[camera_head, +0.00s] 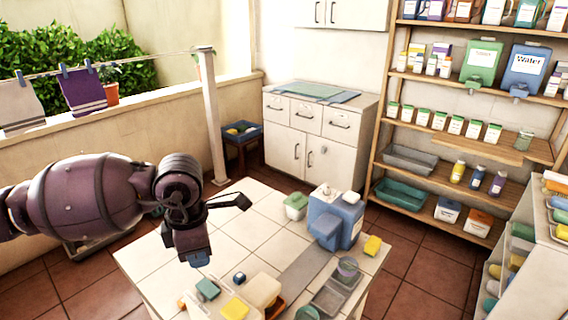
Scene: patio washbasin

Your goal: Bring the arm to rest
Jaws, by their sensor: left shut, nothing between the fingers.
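My left arm comes in from the left at mid-height, dark purple. Its gripper (198,257) points down over the left part of the white tiled table (235,218). The gripper is shut with nothing held. A dark link sticks out to the right from its wrist. The gripper looks to be above the tabletop and apart from the things on it; its exact height is hard to tell. My right gripper is not in view.
A blue dispenser-like box (335,220), a green-lidded tub (296,206), a yellow sponge (373,245) and grey trays (335,294) stand on the table. A white post (211,120) rises behind my arm. A wooden shelf (450,148) stands at the right.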

